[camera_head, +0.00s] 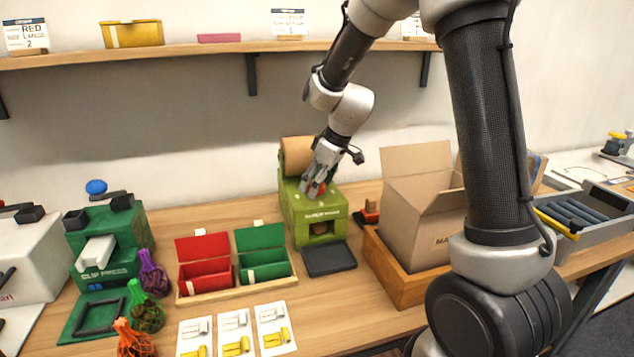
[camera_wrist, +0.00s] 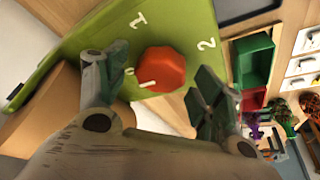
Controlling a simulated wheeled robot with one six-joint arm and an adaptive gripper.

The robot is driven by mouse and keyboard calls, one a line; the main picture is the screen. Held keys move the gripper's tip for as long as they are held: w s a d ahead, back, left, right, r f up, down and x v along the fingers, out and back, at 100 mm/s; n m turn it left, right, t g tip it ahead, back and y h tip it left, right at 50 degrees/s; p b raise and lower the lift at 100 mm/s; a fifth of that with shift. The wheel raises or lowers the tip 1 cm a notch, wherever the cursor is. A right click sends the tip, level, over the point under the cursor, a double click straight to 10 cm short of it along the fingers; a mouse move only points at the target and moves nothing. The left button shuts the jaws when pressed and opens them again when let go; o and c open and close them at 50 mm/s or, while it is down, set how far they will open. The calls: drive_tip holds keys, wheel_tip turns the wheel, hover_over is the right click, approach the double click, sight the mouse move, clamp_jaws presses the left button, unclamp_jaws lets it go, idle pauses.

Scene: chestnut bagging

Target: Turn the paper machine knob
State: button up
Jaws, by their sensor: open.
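The green paper machine (camera_head: 320,212) stands on the wooden table, with a brown paper roll (camera_head: 297,157) at its back. Its red knob (camera_wrist: 162,69) shows in the wrist view on the green top face, as an octagon with white numbers around it. My gripper (camera_head: 315,188) is over the top of the machine. In the wrist view my gripper (camera_wrist: 155,85) is open, with one finger on each side of the knob. I cannot tell whether either finger touches it. In the head view the fingers hide most of the knob.
A dark tray (camera_head: 329,259) lies in front of the machine. An open cardboard box (camera_head: 412,215) stands in a wooden crate (camera_head: 388,277) at right. Red (camera_head: 205,279) and green (camera_head: 265,266) bins stand at left, beside a green clip press (camera_head: 105,240). A shelf (camera_head: 200,48) runs behind.

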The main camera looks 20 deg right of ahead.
drive_tip(key=shift+c, duration=0.2)
drive_tip(key=c, duration=1)
drive_tip(key=shift+o, duration=0.2)
drive_tip(key=shift+m, duration=0.4)
drive_tip(key=m, duration=0.1)
drive_tip(key=m+t+h, duration=0.1)
drive_tip(key=m, duration=0.1)
drive_tip(key=shift+s+a+m, duration=0.1)
drive_tip(key=shift+a+m, duration=0.05)
drive_tip(key=shift+m, duration=0.15)
drive_tip(key=m+h, duration=0.2)
drive_tip(key=m, duration=0.2)
drive_tip(key=shift+m, duration=0.3)
drive_tip(key=m+h, duration=0.1)
drive_tip(key=m, duration=0.1)
drive_tip(key=m+h, duration=0.1)
drive_tip(key=m, duration=0.2)
drive_tip(key=shift+a, duration=0.2)
drive_tip(key=shift+m+g+h, duration=0.5)
drive_tip(key=shift+m+h, duration=0.1)
drive_tip(key=shift+m, duration=1.3)
